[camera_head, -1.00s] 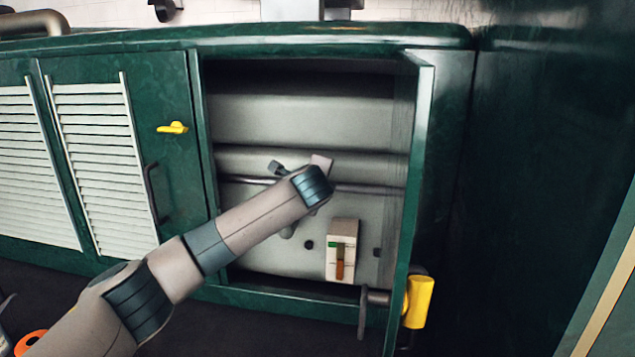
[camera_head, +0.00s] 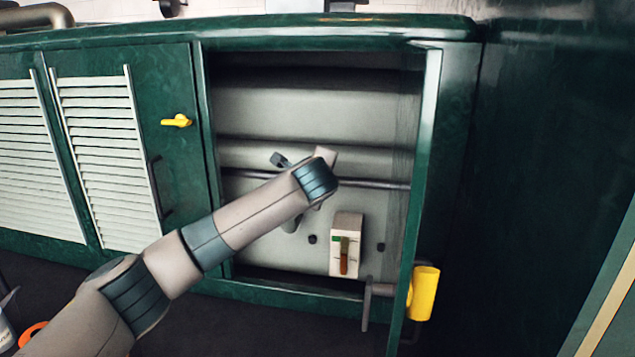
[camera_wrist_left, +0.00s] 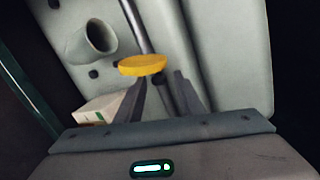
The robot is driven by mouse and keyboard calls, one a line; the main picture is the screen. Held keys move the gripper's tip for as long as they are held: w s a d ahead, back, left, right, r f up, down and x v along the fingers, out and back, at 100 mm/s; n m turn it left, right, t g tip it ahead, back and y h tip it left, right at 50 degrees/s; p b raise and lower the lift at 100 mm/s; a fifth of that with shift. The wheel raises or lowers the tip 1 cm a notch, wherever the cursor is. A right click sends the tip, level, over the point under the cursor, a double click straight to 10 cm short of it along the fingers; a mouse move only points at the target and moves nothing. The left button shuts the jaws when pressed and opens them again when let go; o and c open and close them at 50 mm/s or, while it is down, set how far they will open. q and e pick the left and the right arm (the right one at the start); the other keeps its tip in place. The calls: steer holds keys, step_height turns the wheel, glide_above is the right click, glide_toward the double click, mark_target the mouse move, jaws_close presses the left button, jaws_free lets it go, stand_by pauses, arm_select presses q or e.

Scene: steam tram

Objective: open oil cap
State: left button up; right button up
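A yellow cap (camera_wrist_left: 143,65) shows in the left wrist view, at the tip of one finger of my left gripper (camera_wrist_left: 162,78). The fingers stand apart, with a gap between the cap and the other finger. I cannot tell whether the cap touches the finger or what lies under it. A grey pipe with an open mouth (camera_wrist_left: 92,38) is beside the cap, to its upper left. In the head view my left arm reaches into the open cabinet and its wrist hides the cap and fingers. My right gripper is not in view.
The open cabinet (camera_head: 310,290) has a door (camera_head: 428,150) swung out on the right, with a yellow handle (camera_head: 423,293). Inside are a horizontal rod (camera_head: 375,184) and a pale box with a red-brown lever (camera_head: 344,262). Louvred panels (camera_head: 105,150) are on the left.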

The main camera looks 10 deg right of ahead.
arm_select(q)
steer(key=b+v, duration=0.6)
steer(key=v, duration=0.9)
steer(key=shift+s, duration=0.2)
steer(key=shift+a, duration=0.1)
